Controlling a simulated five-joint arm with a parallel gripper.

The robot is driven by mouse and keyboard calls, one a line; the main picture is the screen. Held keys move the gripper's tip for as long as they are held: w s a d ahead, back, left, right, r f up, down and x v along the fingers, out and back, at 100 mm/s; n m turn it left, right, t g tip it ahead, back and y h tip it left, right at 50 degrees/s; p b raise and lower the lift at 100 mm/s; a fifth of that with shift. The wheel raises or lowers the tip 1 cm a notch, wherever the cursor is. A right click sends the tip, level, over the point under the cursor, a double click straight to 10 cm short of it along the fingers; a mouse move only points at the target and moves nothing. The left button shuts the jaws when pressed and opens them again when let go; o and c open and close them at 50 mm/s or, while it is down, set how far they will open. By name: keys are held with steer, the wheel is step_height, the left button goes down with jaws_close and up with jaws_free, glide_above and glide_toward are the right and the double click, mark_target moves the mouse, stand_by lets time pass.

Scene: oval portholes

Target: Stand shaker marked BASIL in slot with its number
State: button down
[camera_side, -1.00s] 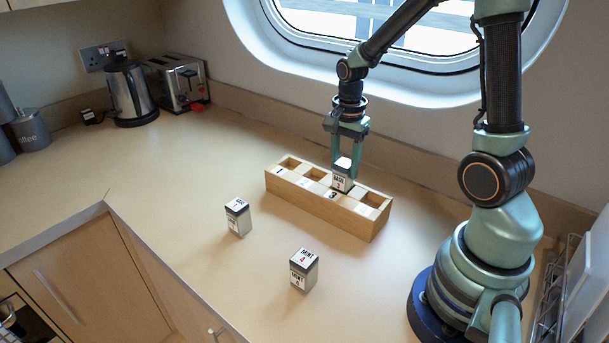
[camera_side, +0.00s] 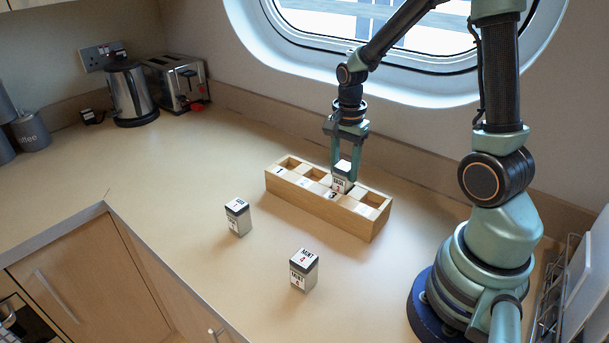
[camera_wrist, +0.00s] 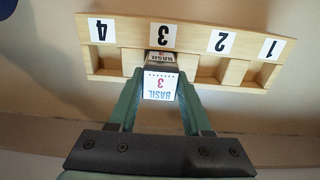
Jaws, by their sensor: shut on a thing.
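The BASIL shaker (camera_side: 341,183) is white with a dark band and is marked with a red 3. My gripper (camera_side: 344,175) is shut on it and holds it upright at the wooden rack (camera_side: 318,208). The rack has slots numbered 1 to 4. In the wrist view, the shaker (camera_wrist: 160,88) sits between my gripper's fingers (camera_wrist: 158,80), in line with the rack's number 3 label (camera_wrist: 163,36). Its lower part seems to be in slot 3, hidden by the rack; I cannot tell whether it touches the bottom.
A MINT shaker (camera_side: 304,270) marked 4 and another shaker (camera_side: 238,217), its label unclear, stand on the counter in front of the rack. A kettle (camera_side: 131,94) and a toaster (camera_side: 176,82) stand at the back left. The left counter is clear.

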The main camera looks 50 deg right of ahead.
mark_target(344, 165)
steer(key=shift+f, duration=0.4)
jaws_free()
stand_by(0.4)
steer(key=shift+r, duration=3.5)
steer(key=s+a+r+n+t, duration=0.2)
steer(key=a+r+n, duration=0.2)
steer(key=n, duration=0.5)
steer(key=s+a+r+n+t, duration=0.2)
steer(key=a+r+n+t, duration=0.1)
steer(key=a+r+n, duration=0.2)
steer(key=shift+s+a+r+n+t, duration=0.2)
steer(key=shift+a+r+n+t, duration=0.1)
steer(key=shift+a+n, duration=1.35)
